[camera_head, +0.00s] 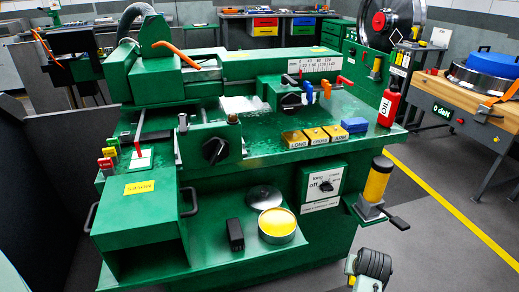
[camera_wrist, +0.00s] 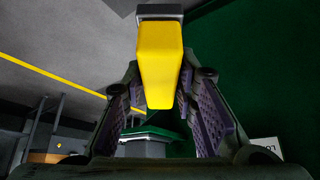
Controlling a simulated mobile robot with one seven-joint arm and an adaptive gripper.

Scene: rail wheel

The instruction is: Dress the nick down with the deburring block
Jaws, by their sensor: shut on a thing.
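In the wrist view my gripper (camera_wrist: 160,85) is closed around a yellow block (camera_wrist: 160,60) with a grey end piece (camera_wrist: 160,12). The purple ribbed pads stand on both sides of it. I take it for the deburring block, though no marking on it is readable. In the head view only a dark ribbed part at the bottom edge shows, which may be my arm; the held block is not visible there. A large dark wheel with a red centre (camera_head: 379,21) stands at the back right. I cannot make out a nick in either view.
The green machine (camera_head: 260,150) fills the middle, carrying labelled trays (camera_head: 318,136) and a red oil bottle (camera_head: 389,106). A yellow cylinder (camera_head: 377,180) sticks out at its right side. An open yellow tin (camera_head: 277,225) sits on the lower shelf.

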